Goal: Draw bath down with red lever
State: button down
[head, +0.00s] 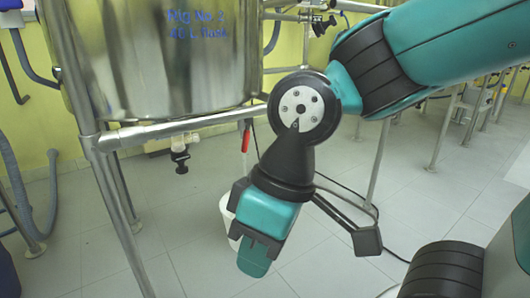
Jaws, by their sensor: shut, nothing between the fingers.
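The steel bath (160,55) with blue lettering hangs in a tubular frame at the upper left. The red lever (246,138) points down below the bath's lower right, just behind the frame rail. My gripper (252,262) points downward in the lower middle, in front of and below the lever as seen here. Its fingers are shut with nothing between them. It appears apart from the lever. A white bucket (228,212) stands on the floor behind my gripper, which hides much of it.
The frame's horizontal rail (170,128) and slanted leg (112,190) stand left of my gripper. A black-knobbed valve (181,160) hangs under the rail. A grey hose (22,190) runs at the far left. Tiled floor (400,195) is open at the right.

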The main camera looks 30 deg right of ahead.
aim_at(250, 121)
jog(key=k, duration=0.95)
jog(key=z, duration=0.7)
jog(key=i, duration=0.55)
jog(key=z, duration=0.85)
jog(key=i, duration=0.8)
jog(key=u, duration=0.6)
jog(key=i, duration=0.5)
jog(key=u, duration=0.45)
